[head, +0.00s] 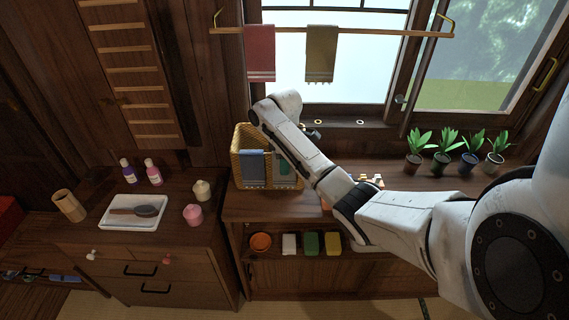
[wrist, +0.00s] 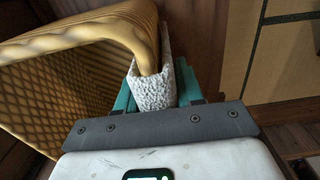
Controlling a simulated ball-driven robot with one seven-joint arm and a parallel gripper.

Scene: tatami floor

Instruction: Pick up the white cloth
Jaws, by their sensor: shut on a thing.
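The white cloth (wrist: 152,92), with a rough looped texture, hangs over the rim of the yellow woven basket (wrist: 70,60) in the wrist view. My gripper (wrist: 158,80) has its teal fingers on either side of the cloth and is shut on it at the basket's rim. In the head view the basket (head: 242,139) stands on the counter below the window.
A blue-grey cloth (head: 253,167) hangs on the basket's front. Red (head: 260,52) and olive (head: 321,55) towels hang from a rail above. Several potted plants (head: 441,158) stand to the right. A tray (head: 133,212) with a brush lies on the left cabinet.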

